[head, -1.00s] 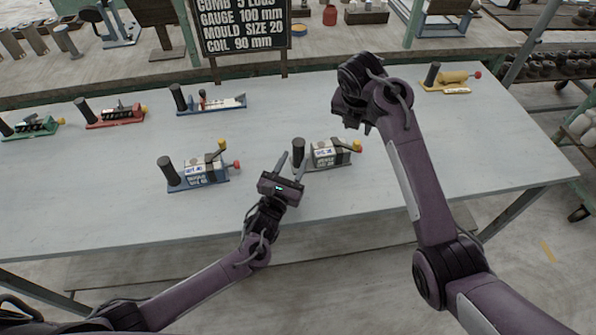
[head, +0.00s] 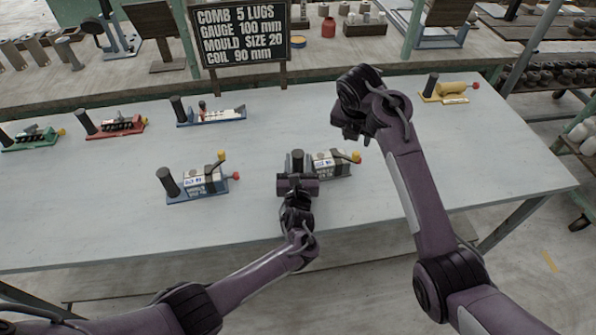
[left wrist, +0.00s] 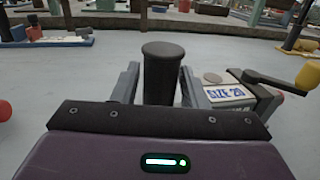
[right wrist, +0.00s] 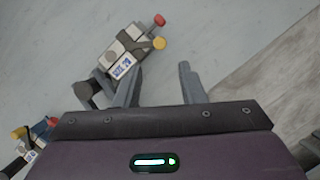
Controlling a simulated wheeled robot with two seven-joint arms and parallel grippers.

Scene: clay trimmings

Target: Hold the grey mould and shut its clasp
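The grey mould (head: 330,165) sits on the table, with a dark upright post at its left end and a yellow-knobbed lever (head: 355,157) at its right. In the left wrist view its label (left wrist: 228,93) reads SIZE 20 and the lever sticks out to the right. My left gripper (head: 297,180) is open at the post (left wrist: 160,72), one finger on each side, with small gaps showing. My right gripper (head: 350,132) is raised behind and right of the mould. In the right wrist view it (right wrist: 160,85) is open and empty, with a SIZE 20 mould (right wrist: 122,55) beyond its fingers.
A blue-based mould (head: 200,182) stands to the left. Red (head: 117,125), green (head: 32,138) and blue (head: 210,115) fixtures line the back left; a yellow one (head: 447,92) is at the back right. A sign (head: 240,35) stands behind. The table's right side is mostly clear.

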